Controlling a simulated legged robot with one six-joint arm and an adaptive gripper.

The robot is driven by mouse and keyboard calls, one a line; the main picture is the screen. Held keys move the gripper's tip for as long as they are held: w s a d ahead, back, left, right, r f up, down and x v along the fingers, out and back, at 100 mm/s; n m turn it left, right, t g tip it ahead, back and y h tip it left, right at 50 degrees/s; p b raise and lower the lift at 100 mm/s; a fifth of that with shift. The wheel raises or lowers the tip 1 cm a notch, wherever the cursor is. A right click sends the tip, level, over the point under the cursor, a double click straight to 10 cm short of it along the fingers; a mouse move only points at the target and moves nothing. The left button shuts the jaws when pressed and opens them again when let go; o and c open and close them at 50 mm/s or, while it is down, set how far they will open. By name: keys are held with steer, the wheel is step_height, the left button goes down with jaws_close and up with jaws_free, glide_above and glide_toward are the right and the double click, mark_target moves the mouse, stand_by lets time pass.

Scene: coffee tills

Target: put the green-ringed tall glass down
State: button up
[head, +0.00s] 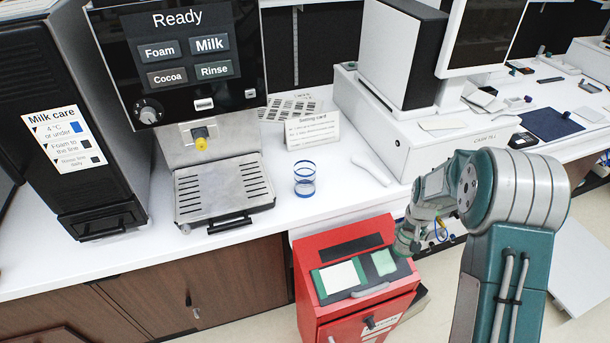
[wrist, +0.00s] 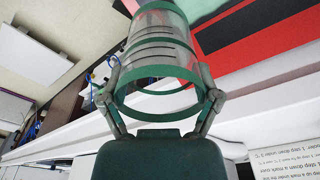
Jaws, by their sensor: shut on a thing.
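The green-ringed tall glass (wrist: 158,50) is clear, with green bands and dark lines around its wall. My gripper (wrist: 163,92) is shut on it near one green-ringed end, with a finger on each side, in the wrist view. In the head view my forearm and wrist reach toward the counter's front edge, beside the red bin; the glass is hard to make out there. A shorter blue-ringed glass (head: 304,181) stands upright on the white counter (head: 335,205), right of the coffee machine's drip tray (head: 222,187).
A serving card (head: 312,130) stands behind the blue-ringed glass, and a white spoon-like item (head: 370,170) lies to its right. A till (head: 425,140) fills the counter's back right. A red bin (head: 345,262) stands below the front edge. Bare counter surrounds the blue-ringed glass.

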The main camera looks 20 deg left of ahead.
steer(key=w+a+r, duration=0.5)
steer(key=w+r, duration=0.2)
steer(key=r, duration=0.1)
steer(key=w+a+r, duration=0.6)
steer(key=w+r, duration=0.1)
steer(key=r, duration=0.2)
steer(key=shift+w+a+n, duration=0.2)
steer(key=shift+w+n, duration=0.05)
steer(key=shift+n, duration=0.05)
